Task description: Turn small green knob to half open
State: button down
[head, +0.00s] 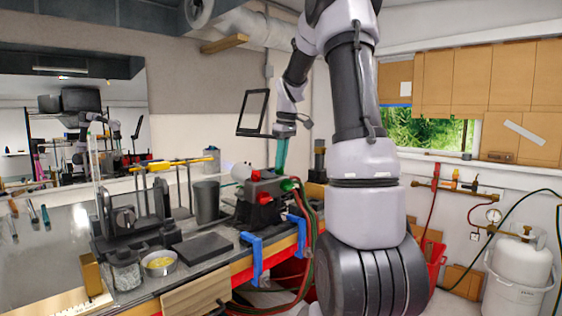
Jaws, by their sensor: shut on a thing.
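A bench burner (258,205) with a dark body, red knobs and a pale barrel stands at the bench's right end. One red knob (255,176) is on its top and another (265,198) is on its near side. A green knob (288,184) shows at its right side. My gripper (281,168) points down with teal fingers, its tips at the burner's top beside this green knob. The fingers are shut on a small green knob, but the grip is too small and partly hidden to see clearly. How far the knob is turned cannot be told.
Red and green hoses (310,235) hang from the burner. Blue clamps (252,258) grip the bench edge. A white gas tank (519,275) stands right. A black frame (253,112) is near my wrist.

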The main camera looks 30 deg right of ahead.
aim_at(285, 177)
jog(key=shift+n, duration=0.5)
jog(key=c, duration=0.9)
grip_release()
jog(key=shift+r, duration=0.1)
notch_tip(285, 177, up, 10)
jog(key=s, duration=0.1)
jog(key=shift+s+d+r, duration=0.25)
jog(key=shift+s+d, duration=0.1)
jog(key=shift+s, duration=0.05)
